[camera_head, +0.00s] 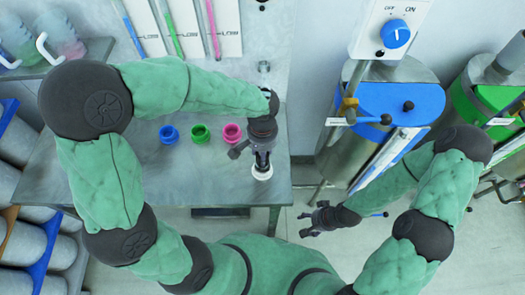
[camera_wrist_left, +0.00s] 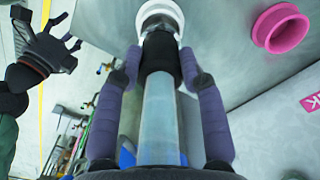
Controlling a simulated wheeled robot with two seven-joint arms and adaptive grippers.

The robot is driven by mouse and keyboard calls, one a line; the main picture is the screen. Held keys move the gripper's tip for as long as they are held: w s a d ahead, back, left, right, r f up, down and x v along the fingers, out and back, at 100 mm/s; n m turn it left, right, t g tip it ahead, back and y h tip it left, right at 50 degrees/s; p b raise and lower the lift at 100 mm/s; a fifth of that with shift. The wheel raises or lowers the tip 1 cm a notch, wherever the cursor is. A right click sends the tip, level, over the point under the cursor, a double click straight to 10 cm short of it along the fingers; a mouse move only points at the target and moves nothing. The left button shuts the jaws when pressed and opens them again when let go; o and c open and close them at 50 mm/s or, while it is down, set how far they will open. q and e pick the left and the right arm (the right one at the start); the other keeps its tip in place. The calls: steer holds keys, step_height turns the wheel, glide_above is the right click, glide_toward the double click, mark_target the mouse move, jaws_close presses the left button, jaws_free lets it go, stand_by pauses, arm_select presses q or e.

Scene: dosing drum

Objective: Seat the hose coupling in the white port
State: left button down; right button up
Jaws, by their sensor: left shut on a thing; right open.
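My left gripper (camera_head: 262,157) is shut on the hose coupling, directly over the white port (camera_head: 262,172) near the table's front edge. In the left wrist view, the coupling's dark collar (camera_wrist_left: 161,62) and its pale translucent hose (camera_wrist_left: 159,118) lie between the purple fingers. The coupling's front end points at the white port (camera_wrist_left: 172,12) and overlaps its opening; I cannot tell how deep it sits. In the head view the gripper hides most of the coupling. My right gripper (camera_head: 318,217) is open and empty, off the table's right side.
Blue (camera_head: 169,134), green (camera_head: 201,133) and pink (camera_head: 232,132) ports stand in a row left of the white one. A steel drum with a blue lid (camera_head: 400,102) stands right of the table (camera_head: 100,185), below a dial box (camera_head: 392,25).

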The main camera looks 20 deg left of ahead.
arm_select(q)
steer(key=shift+f, duration=0.15)
stand_by(0.4)
steer(key=shift+f+b, duration=0.8)
steer(key=shift+f, duration=0.1)
steer(key=c, duration=0.7)
jaws_free()
steer(key=shift+r+p, duration=2.8)
steer(key=shift+r, duration=0.7)
